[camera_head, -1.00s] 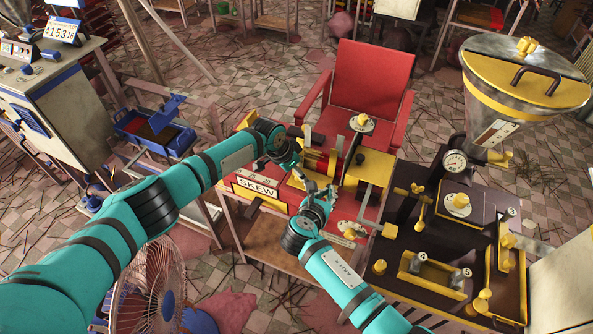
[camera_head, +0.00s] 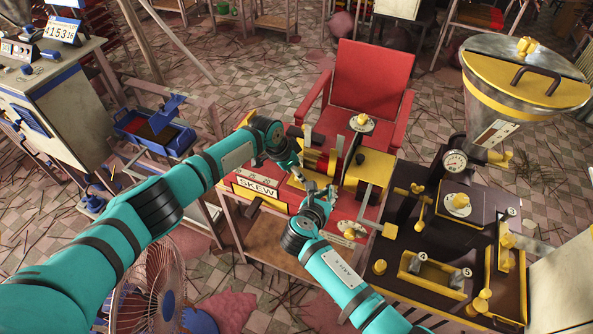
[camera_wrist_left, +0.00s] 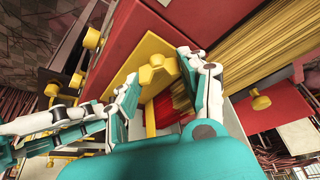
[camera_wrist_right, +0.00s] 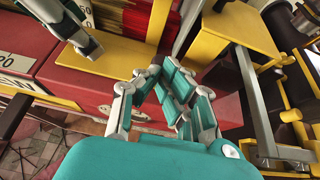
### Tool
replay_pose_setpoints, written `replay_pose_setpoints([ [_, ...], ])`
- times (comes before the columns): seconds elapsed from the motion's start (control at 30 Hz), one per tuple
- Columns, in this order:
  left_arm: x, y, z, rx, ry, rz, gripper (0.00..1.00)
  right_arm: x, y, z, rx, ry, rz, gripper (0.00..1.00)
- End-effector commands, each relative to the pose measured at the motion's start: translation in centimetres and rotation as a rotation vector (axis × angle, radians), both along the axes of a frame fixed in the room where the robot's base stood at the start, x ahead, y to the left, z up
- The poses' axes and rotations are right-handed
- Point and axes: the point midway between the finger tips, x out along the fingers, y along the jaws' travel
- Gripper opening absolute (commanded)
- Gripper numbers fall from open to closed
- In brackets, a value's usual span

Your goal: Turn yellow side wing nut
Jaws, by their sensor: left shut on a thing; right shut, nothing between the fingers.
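The yellow wing nut (camera_wrist_left: 158,70) shows in the left wrist view, in front of a yellow plate (camera_wrist_left: 125,68) on the red machine. My left gripper (camera_wrist_left: 160,84) is around it, one finger on each side, and is shut on it. In the head view the left gripper (camera_head: 296,172) is over the front of the red machine (camera_head: 283,196), and the wing nut is hard to make out there. My right gripper (camera_head: 325,194) is just right of and nearer than the left one. In the right wrist view its fingers (camera_wrist_right: 166,72) meet with nothing between them.
A yellow block with a metal lever (camera_head: 370,167) stands right of the grippers. A dark bench with yellow fittings (camera_head: 400,250) and a hopper (camera_head: 505,105) are further right. A red chair (camera_head: 372,78) stands behind. A fan (camera_head: 160,285) is below my left arm.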

Motion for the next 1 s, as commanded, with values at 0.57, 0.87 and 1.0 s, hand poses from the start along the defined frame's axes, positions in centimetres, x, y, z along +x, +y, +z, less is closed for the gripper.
replay_pose_setpoints([
  [0.57, 0.49, 0.17, 0.17, 0.000, -0.002, -0.410, 0.11, -0.04, -0.13, -0.13, -0.001, 0.003, -0.002, 0.00],
  [0.87, 0.69, 0.33, 0.27, 0.004, -0.007, -0.519, 0.12, -0.02, -0.08, -0.06, -0.001, 0.001, -0.002, 0.00],
  [1.0, 0.53, 0.29, 0.23, 0.003, -0.007, -0.544, 0.12, -0.01, -0.07, -0.03, 0.000, 0.001, -0.001, 0.00],
])
